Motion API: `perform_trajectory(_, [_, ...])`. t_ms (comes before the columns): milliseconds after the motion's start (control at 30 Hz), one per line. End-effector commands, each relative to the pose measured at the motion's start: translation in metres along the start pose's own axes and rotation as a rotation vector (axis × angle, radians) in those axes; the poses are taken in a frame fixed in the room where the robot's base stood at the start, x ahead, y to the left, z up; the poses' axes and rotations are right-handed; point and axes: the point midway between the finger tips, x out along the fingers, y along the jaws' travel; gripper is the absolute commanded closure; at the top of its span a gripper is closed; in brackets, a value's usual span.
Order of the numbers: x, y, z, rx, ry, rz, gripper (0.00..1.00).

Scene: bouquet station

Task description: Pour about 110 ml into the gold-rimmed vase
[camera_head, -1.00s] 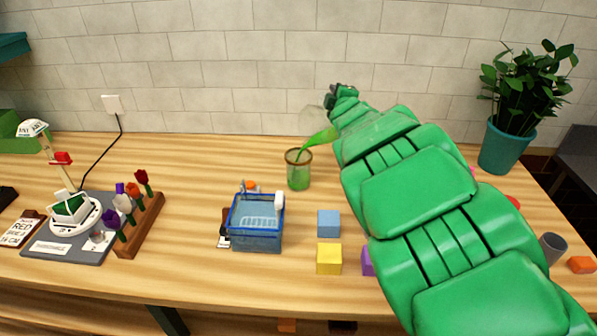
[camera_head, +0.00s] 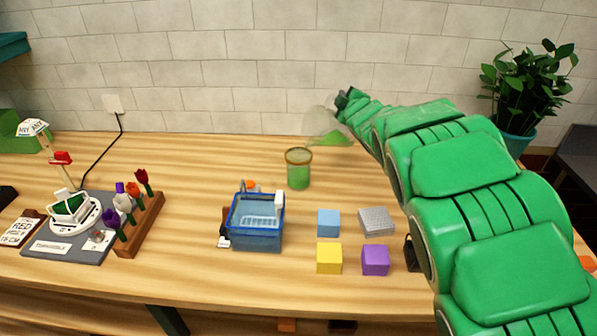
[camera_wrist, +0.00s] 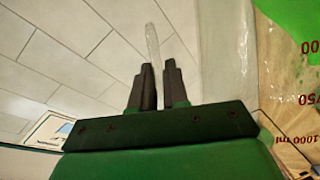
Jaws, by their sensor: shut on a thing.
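The gold-rimmed vase (camera_head: 298,170) stands upright on the wooden table, left of my arm, with green liquid in it. A clear jug (camera_head: 322,122) is held above and to the right of the vase, with green liquid low in it. No stream shows between jug and vase. My gripper (camera_head: 344,100) is shut on the jug at its right side. In the wrist view, my gripper's dark fingers (camera_wrist: 158,85) close on a thin clear part, likely the handle. The jug wall with red volume marks (camera_wrist: 300,100) shows at the right, where green liquid is also visible.
A blue basket (camera_head: 256,222) stands left of several blocks, including a blue one (camera_head: 328,222) and a purple one (camera_head: 375,260). A wooden rack of flowers (camera_head: 142,225) is further left. A potted plant (camera_head: 520,95) stands behind my arm. Table around the vase is clear.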

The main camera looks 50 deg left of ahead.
Motion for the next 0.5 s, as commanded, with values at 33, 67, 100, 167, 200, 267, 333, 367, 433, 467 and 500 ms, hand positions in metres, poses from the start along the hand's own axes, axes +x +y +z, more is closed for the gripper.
perform_trajectory(33, [0.001,0.0,0.001,0.007,0.001,-0.003,1.0])
perform_trajectory(67, [0.001,-0.001,0.002,0.013,0.001,-0.005,1.0])
perform_trajectory(100, [0.002,-0.001,0.004,0.024,0.001,-0.01,1.0])
perform_trajectory(167, [0.003,-0.001,0.004,0.039,0.003,-0.017,1.0])
perform_trajectory(200, [0.003,-0.001,0.005,0.049,0.003,-0.023,1.0])
perform_trajectory(267, [0.004,-0.001,0.008,0.068,0.002,-0.031,1.0])
perform_trajectory(333, [0.005,-0.001,0.01,0.088,0.001,-0.042,1.0])
perform_trajectory(367, [0.005,-0.001,0.011,0.096,0.001,-0.046,1.0])
perform_trajectory(433, [0.006,-0.001,0.012,0.114,0.002,-0.055,1.0])
perform_trajectory(467, [0.007,-0.001,0.013,0.123,0.001,-0.059,1.0])
perform_trajectory(500, [0.007,-0.001,0.015,0.132,0.001,-0.064,1.0])
